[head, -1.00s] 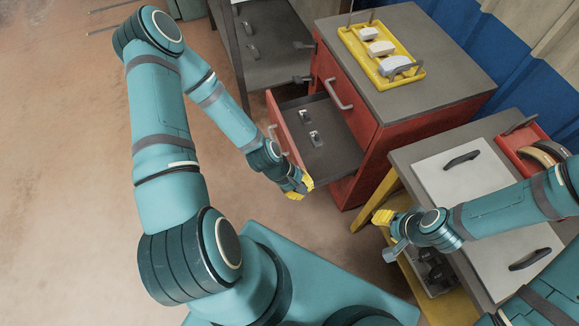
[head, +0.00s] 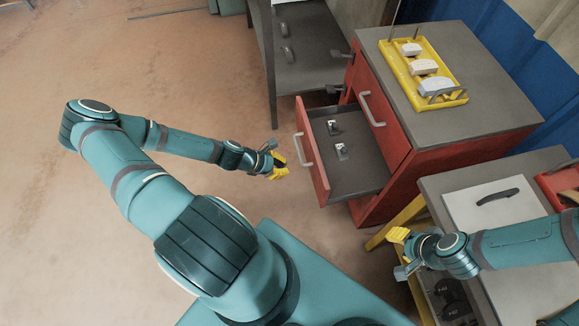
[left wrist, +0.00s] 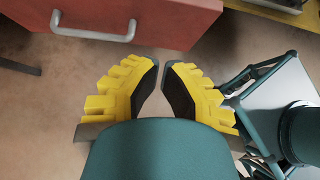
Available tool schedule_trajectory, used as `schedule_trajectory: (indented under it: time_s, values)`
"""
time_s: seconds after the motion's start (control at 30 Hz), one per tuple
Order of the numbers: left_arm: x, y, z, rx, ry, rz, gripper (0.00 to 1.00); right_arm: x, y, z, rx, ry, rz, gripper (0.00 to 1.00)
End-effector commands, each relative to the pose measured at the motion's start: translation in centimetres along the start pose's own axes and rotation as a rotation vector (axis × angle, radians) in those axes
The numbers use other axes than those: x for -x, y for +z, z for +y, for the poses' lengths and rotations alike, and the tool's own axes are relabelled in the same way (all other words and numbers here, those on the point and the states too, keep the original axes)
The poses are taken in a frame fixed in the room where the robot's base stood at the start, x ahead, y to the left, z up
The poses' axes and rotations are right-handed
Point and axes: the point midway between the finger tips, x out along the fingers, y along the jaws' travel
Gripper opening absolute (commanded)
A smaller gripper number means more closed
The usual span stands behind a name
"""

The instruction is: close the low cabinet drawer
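The low drawer (head: 358,178) of the red cabinet (head: 400,160) is pulled well out in the head view. Its red front (head: 311,165) with a grey handle (head: 302,150) faces left, and two small parts lie inside. My left gripper (head: 278,166) is left of this front, apart from it. In the left wrist view a red drawer front (left wrist: 150,15) with its handle (left wrist: 95,32) shows at the top, beyond the yellow fingers (left wrist: 161,68). These have a narrow gap between them and hold nothing. My right gripper (head: 400,252) is beside the grey bench; its finger opening is unclear.
A yellow tray (head: 425,72) with white brake shoes sits on the cabinet top. An upper red drawer (head: 382,110) is shut. A grey shelf unit (head: 300,50) stands behind. The bench (head: 440,190) is at the right. The floor left of the drawer is clear.

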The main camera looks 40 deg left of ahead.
Motion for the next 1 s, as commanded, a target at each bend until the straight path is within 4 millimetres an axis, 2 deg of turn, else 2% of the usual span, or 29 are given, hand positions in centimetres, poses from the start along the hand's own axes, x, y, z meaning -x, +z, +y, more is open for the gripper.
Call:
schedule_trajectory:
  time_s: [0.2,0.43,0.7,1.0]
  values:
    - [-4.5,-0.1,-0.1,-0.003,-0.004,-0.001,0.0,-0.9,0.4,0.3,0.002,-0.001,-0.007,0.43]
    - [-8.7,0.2,-0.1,-0.006,-0.003,-0.001,0.0,-1.6,0.7,0.6,0.004,-0.002,-0.015,0.43]
    - [-10.8,2.4,-0.1,-0.004,-0.002,0.001,0.0,-1.8,0.8,0.7,0.005,-0.002,-0.018,0.43]
    - [-11.1,2.7,-0.1,-0.002,-0.001,0.001,0.0,-1.8,0.8,0.7,0.005,-0.002,-0.018,0.43]
